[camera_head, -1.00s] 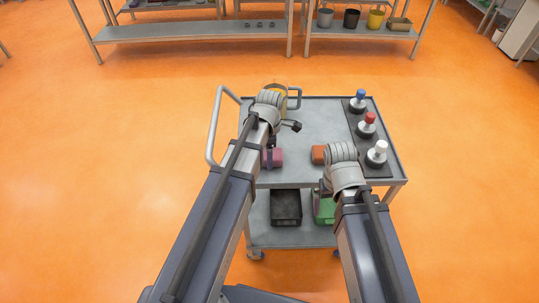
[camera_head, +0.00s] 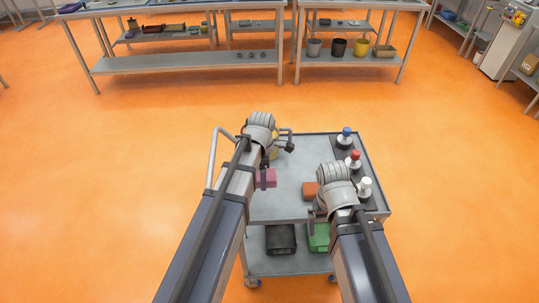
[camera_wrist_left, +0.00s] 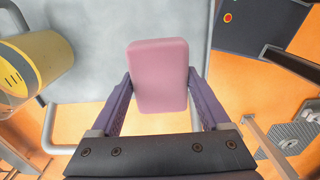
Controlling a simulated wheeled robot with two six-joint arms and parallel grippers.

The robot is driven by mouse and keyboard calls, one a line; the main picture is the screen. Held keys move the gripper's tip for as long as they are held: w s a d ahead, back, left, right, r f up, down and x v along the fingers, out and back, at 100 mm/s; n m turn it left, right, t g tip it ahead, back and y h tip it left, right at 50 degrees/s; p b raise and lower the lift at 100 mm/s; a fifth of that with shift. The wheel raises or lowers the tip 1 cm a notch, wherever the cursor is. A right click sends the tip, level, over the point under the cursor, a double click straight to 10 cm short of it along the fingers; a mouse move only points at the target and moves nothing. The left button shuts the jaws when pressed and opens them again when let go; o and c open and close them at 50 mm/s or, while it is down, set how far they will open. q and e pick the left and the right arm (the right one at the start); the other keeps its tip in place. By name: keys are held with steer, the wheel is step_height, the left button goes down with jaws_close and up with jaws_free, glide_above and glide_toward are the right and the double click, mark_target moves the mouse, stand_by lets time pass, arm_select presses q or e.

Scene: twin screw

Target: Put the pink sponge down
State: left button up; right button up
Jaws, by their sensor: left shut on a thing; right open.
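The pink sponge (camera_head: 268,178) is over the left part of the grey cart top (camera_head: 288,160). My left gripper (camera_head: 262,177) is shut on it. In the left wrist view the sponge (camera_wrist_left: 158,76) sits between the two purple fingers of that gripper (camera_wrist_left: 160,95). I cannot tell whether the sponge touches the cart top. My right gripper (camera_head: 312,221) is open near the cart's front edge, mostly hidden behind its own wrist. It is just in front of an orange block (camera_head: 310,190).
Blue (camera_head: 346,133), red (camera_head: 354,157) and white (camera_head: 365,186) topped items stand along the cart's right side. A yellow container (camera_wrist_left: 38,62) stands at the cart's far left. Black (camera_head: 281,238) and green (camera_head: 318,237) bins are on the lower shelf. The cart top's middle is clear.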

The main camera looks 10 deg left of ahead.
arm_select(q)
steer(key=shift+r, duration=0.15)
steer(key=b, duration=0.6)
glide_above(264, 198)
step_height(264, 198, down, 6)
steer(key=shift+f, duration=0.2)
steer(key=shift+s, duration=0.1)
step_height(264, 198, down, 4)
steer(key=b, duration=0.3)
steer(key=shift+r+b, duration=0.15)
steer(key=shift+b, duration=0.25)
steer(key=o, duration=1.2)
steer(key=shift+c, duration=0.2)
